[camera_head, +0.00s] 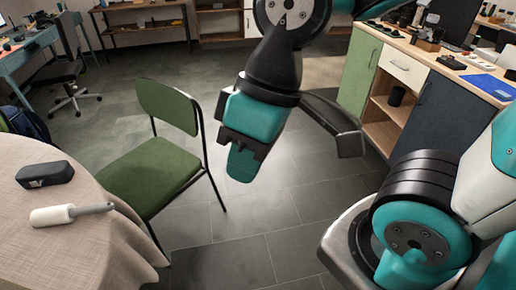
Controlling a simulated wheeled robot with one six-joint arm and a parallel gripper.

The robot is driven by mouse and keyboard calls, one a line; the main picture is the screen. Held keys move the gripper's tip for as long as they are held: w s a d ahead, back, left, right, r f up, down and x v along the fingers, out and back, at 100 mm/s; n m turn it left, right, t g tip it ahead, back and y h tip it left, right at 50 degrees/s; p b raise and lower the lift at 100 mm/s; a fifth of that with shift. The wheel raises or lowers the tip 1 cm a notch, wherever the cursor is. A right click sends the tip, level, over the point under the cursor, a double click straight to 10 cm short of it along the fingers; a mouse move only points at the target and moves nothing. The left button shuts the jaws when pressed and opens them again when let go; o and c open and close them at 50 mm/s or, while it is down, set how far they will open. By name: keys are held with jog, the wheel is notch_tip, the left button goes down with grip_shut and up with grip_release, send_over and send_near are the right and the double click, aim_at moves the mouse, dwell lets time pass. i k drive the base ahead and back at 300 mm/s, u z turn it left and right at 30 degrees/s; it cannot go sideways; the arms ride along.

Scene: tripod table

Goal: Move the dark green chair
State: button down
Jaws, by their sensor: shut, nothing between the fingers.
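The dark green chair (150,172) stands upright on the tiled floor, left of the middle of the view. It has a green backrest (167,106), a green seat and thin black legs. Its seat front is beside the round table on the left, and the table's cloth hides part of its lower legs. My gripper (246,150) hangs in the air to the right of the chair's backrest. It looks apart from the chair. It is shut and holds nothing.
The round table (85,235) has a beige cloth, a black case (44,174) and a white roller with a grey handle (70,214). A wooden cabinet (382,125) stands at the right. An office chair (62,75) is at the back left. The floor behind the green chair is clear.

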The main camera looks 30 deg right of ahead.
aim_at(148, 178)
jog(key=z, duration=0.35)
jog(key=k, duration=0.55)
jog(key=z, duration=1.05)
jog(key=i, duration=3.9)
jog(key=u, duration=0.75)
jog(key=i, duration=0.95)
jog(key=u, duration=1.75)
jog(key=i, duration=0.85)
jog(key=u, duration=0.75)
